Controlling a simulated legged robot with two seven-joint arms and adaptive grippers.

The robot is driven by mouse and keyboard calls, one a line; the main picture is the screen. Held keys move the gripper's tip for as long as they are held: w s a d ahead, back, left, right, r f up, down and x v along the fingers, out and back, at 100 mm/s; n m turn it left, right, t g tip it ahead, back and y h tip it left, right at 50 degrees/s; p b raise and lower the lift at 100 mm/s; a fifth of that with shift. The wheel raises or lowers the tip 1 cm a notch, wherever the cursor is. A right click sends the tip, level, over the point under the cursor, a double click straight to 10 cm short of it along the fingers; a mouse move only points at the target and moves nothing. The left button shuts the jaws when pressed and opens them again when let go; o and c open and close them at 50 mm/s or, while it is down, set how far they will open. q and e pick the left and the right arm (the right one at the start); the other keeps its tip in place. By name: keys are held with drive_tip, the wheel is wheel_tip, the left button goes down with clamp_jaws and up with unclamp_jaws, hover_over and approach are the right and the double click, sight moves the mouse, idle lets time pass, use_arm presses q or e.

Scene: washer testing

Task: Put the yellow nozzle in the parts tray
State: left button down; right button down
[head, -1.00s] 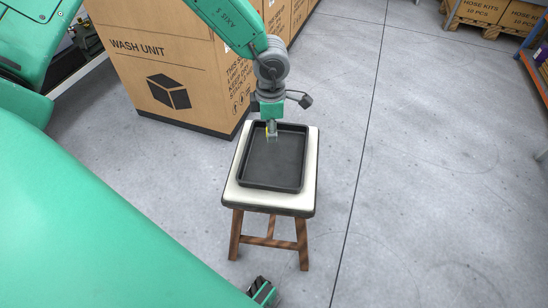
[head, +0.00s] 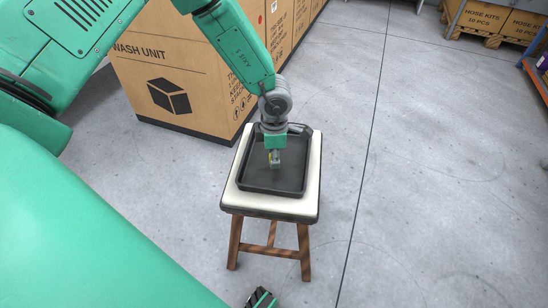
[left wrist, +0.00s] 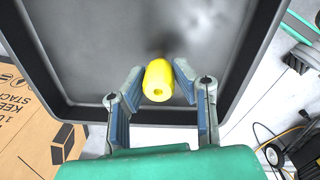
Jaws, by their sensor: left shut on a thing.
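The tray's dark floor and rim (left wrist: 60,90) lie beyond the nozzle in the left wrist view. I cannot tell whether the nozzle touches the tray floor. The tip of my right gripper (head: 262,298) shows at the bottom edge of the head view.
The tray lies on a white-topped stool (head: 265,204) with wooden legs. A large cardboard wash unit box (head: 190,75) stands behind and left of it. The grey floor to the right is clear. Hose kit boxes (head: 490,17) sit on a pallet at top right.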

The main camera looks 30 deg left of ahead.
use_arm(q)
drive_tip(key=c, duration=1.6)
unclamp_jaws()
drive_tip(key=shift+d, duration=0.15)
drive_tip(key=o, duration=0.3)
drive_tip(key=shift+d, duration=0.15)
use_arm(e)
drive_tip(key=shift+d+f, duration=0.15)
drive_tip(key=shift+d, duration=0.15)
